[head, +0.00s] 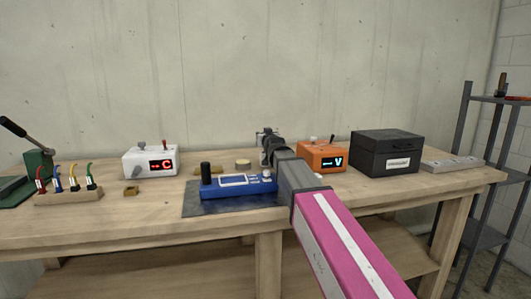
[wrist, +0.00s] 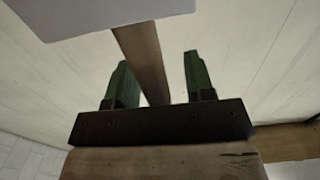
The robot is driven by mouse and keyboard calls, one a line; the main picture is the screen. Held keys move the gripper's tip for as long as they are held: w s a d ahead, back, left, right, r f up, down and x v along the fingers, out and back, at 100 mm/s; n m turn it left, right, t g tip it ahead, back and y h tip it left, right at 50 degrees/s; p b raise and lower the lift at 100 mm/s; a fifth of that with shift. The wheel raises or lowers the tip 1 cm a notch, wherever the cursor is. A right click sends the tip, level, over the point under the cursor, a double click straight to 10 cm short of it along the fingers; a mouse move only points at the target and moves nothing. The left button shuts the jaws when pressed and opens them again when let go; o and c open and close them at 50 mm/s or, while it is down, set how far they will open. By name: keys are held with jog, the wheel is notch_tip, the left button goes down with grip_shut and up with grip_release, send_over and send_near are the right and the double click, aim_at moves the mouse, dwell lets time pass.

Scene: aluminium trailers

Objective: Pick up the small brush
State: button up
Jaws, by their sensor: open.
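I cannot make out the small brush for certain in either view. A low tan piece (head: 210,170) lies on the workbench behind the blue device, too small to identify. My gripper (head: 268,141) is above the back of the bench, in front of the wall and partly hidden by my own arm. In the wrist view its two green fingers (wrist: 155,80) stand apart, open. A brown strip (wrist: 142,62) shows between them, leading up to a pale flat slab (wrist: 100,14). I cannot tell what these are or whether the fingers touch the strip.
The wooden workbench (head: 110,221) carries a blue device (head: 238,187) on a dark mat, a white box (head: 150,162), an orange box (head: 321,159) and a black case (head: 386,152). Colored cables (head: 70,182) stand left. A metal shelf (head: 486,180) is at right. The bench front is mostly clear.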

grip_shut()
jog(key=shift+r, duration=0.1)
